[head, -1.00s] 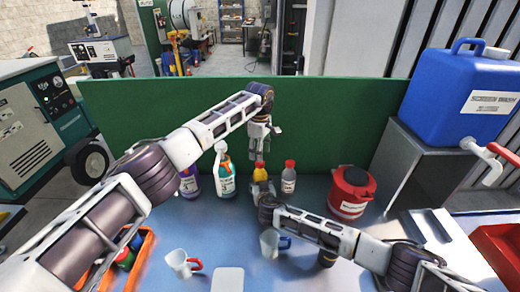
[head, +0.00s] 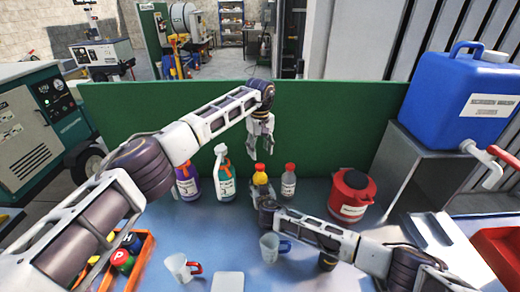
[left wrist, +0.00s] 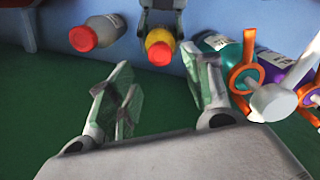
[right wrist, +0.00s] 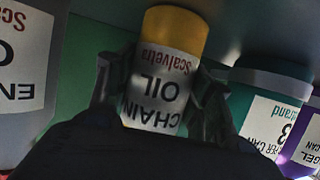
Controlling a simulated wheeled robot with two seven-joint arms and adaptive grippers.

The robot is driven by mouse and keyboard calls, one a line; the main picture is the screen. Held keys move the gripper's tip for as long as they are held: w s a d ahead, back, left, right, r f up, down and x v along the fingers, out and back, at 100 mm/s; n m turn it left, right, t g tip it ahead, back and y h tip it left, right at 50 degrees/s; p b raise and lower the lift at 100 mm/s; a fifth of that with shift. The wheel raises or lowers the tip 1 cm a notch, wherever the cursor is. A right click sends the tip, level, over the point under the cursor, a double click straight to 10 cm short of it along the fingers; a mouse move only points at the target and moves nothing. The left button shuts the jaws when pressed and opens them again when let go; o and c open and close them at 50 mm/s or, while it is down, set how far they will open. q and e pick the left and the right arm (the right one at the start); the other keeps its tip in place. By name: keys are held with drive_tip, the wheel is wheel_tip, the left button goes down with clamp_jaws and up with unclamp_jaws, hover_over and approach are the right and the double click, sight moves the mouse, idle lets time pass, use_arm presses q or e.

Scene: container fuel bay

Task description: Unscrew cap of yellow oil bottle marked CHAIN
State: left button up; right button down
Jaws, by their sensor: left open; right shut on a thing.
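The yellow oil bottle (head: 259,177) stands on the bench with a red cap (left wrist: 159,53) on its yellow top. In the right wrist view its label (right wrist: 162,90) reads CHAIN OIL, upside down. My right gripper (head: 262,190) is shut on the bottle's body from the near side; its fingers (right wrist: 160,95) flank the label. My left gripper (head: 262,154) is open and empty, pointing down above the bottle. In the left wrist view its fingers (left wrist: 160,70) are spread, with the red cap beyond them, apart from both.
A grey bottle with a red cap (head: 288,183) stands close right of the oil bottle. A teal spray bottle (head: 224,182) and a purple bottle (head: 188,185) stand left. A red canister (head: 350,196) is at right. A green panel (head: 330,130) rises behind. Mugs (head: 180,268) stand in front.

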sight(260, 166)
use_arm(q)
drive_tip(key=shift+m, duration=0.6)
drive_tip(key=shift+f, duration=0.2)
drive_tip(key=shift+f, duration=3.8)
drive_tip(key=shift+c, duration=0.4)
drive_tip(key=c, duration=1)
